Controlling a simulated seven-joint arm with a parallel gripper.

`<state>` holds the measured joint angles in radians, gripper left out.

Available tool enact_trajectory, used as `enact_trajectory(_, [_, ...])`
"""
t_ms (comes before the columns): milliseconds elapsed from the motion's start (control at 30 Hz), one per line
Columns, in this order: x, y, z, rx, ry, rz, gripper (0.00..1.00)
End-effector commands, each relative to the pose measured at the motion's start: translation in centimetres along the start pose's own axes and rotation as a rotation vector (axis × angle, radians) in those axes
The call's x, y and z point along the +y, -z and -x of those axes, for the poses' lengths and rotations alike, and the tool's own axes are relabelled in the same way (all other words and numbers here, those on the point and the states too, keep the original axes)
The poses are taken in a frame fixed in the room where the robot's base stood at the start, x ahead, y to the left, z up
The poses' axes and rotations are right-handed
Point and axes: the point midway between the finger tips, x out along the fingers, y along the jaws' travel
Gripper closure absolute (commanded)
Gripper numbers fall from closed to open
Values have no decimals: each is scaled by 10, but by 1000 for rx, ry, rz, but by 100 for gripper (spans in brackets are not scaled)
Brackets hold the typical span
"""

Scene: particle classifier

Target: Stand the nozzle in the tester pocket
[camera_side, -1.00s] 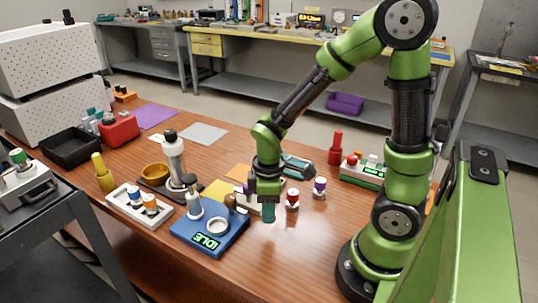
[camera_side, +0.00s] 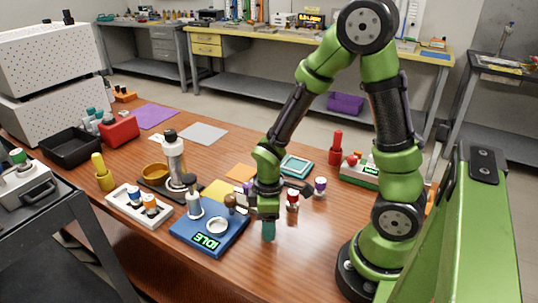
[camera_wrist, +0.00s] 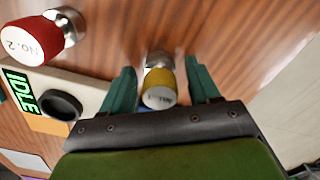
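A nozzle with a yellow cap (camera_wrist: 158,88) and a metal tip stands between the fingers of my gripper (camera_wrist: 162,78) in the wrist view. Gaps show on both sides of the cap, so the fingers are open around it. In the side view my gripper (camera_side: 268,231) points down low over the table and hides this nozzle. A pale device with a green IDLE display (camera_wrist: 20,90) and a dark round pocket (camera_wrist: 61,104) lies left of my gripper in the wrist view; it looks like the tester. In the side view my gripper mostly hides it.
A red-capped nozzle (camera_side: 292,200), marked No. 2 in the wrist view (camera_wrist: 32,40), and a purple-capped one (camera_side: 320,187) stand right of my gripper. A blue device (camera_side: 200,238), also showing IDLE, stands to the left. The table in front is clear.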

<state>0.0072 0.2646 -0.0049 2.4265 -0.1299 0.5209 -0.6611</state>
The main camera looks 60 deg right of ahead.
Motion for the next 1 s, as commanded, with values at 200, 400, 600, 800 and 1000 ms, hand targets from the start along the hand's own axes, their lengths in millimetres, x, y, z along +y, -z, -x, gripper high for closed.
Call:
enact_trajectory(200, [0, 0, 0, 0, 0, 0, 37])
enact_trajectory(400, [0, 1, 7, 2, -1, 0, 37])
enact_trajectory(600, [5, 1, 44, 9, -5, -3, 37])
enact_trajectory(800, [8, 1, 94, 8, -5, 1, 37])
enact_trajectory(1000, [8, 0, 138, 6, -4, 2, 37])
